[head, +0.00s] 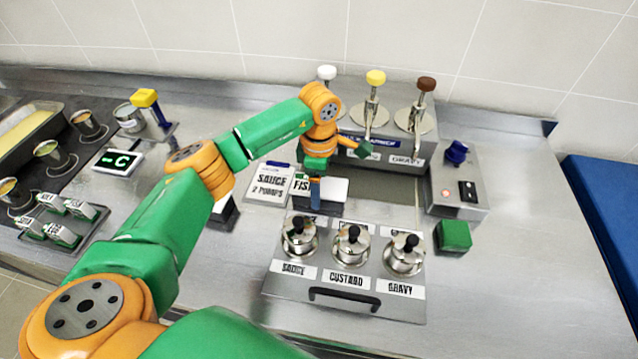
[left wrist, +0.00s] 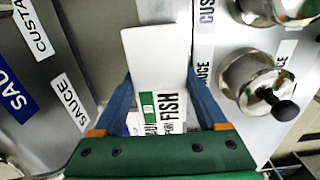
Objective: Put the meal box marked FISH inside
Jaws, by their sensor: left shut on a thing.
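The meal box marked FISH (left wrist: 160,62) is white with a green-and-white label, which reads FISH in the left wrist view. In the head view the box (head: 329,189) is in the middle of the counter, behind the lidded pots, with its label partly hidden. My left gripper (left wrist: 158,98) has its blue fingers along both sides of the box and is shut on it. The left gripper also shows in the head view (head: 315,190), above the box. I cannot tell whether the box touches the counter. My right gripper is in neither view.
A steel unit (head: 330,297) with lidded pots marked SAUCE, CUSTARD and GRAVY stands in front. Pump dispensers (head: 416,120) stand behind. A sign (head: 269,184) reads SAUCE 2 PUMPS. A green block (head: 453,236) is at right; several small boxes (head: 62,236) sit left.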

